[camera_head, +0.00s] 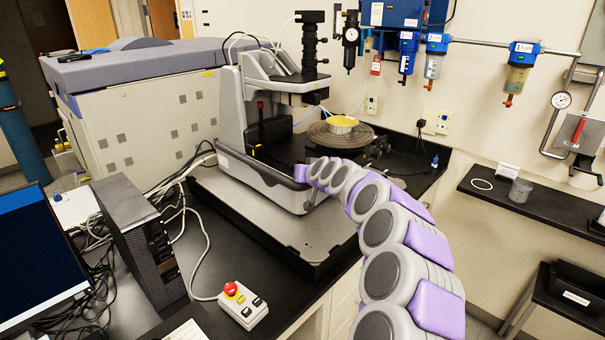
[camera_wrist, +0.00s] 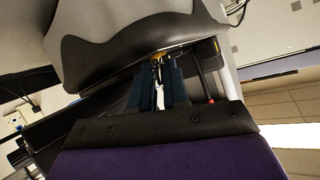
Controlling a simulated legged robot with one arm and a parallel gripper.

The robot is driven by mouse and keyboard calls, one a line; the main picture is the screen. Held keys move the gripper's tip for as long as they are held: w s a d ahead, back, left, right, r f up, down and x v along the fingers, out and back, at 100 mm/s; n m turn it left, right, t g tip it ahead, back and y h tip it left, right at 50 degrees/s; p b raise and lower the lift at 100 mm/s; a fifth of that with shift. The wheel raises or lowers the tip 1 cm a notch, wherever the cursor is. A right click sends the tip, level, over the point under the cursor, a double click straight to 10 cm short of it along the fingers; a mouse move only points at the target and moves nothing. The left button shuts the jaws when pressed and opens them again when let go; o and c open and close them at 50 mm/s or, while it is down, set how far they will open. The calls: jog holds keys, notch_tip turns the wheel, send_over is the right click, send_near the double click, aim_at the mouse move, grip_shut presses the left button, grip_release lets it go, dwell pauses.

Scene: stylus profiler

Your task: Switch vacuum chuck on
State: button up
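The stylus profiler (camera_head: 232,110) is a grey and black machine on the bench in the head view. Its round dark stage (camera_head: 325,137) carries a yellow disc (camera_head: 341,122); this looks like the chuck area. My gripper (camera_head: 308,172) reaches the front right side of the profiler's base, and its fingertips are too small there to read. In the wrist view my gripper (camera_wrist: 158,72) has two dark teal fingers close together, with a pale strip between them. A small yellow-orange spot (camera_wrist: 159,57) lies at the fingertips, against a dark curved housing (camera_wrist: 125,50). I cannot make out a vacuum switch or its position.
A control box with a red button (camera_head: 242,303) sits at the bench front. A black computer tower (camera_head: 140,240), cables and a monitor (camera_head: 35,260) fill the left. Wall regulators (camera_head: 408,52) and a pipe run at the back right. A dark shelf (camera_head: 530,205) stands right.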

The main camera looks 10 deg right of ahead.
jog(key=o, duration=0.4)
jog(key=shift+r, duration=0.1)
jog(key=shift+c, duration=0.2)
jog(key=shift+s+d+r, duration=0.2)
jog(key=shift+s+r, duration=0.1)
jog(key=p+v, duration=0.3)
jog(key=v, duration=1.3)
jog(key=shift+s, duration=0.25)
jog(key=shift+a+f, duration=0.1)
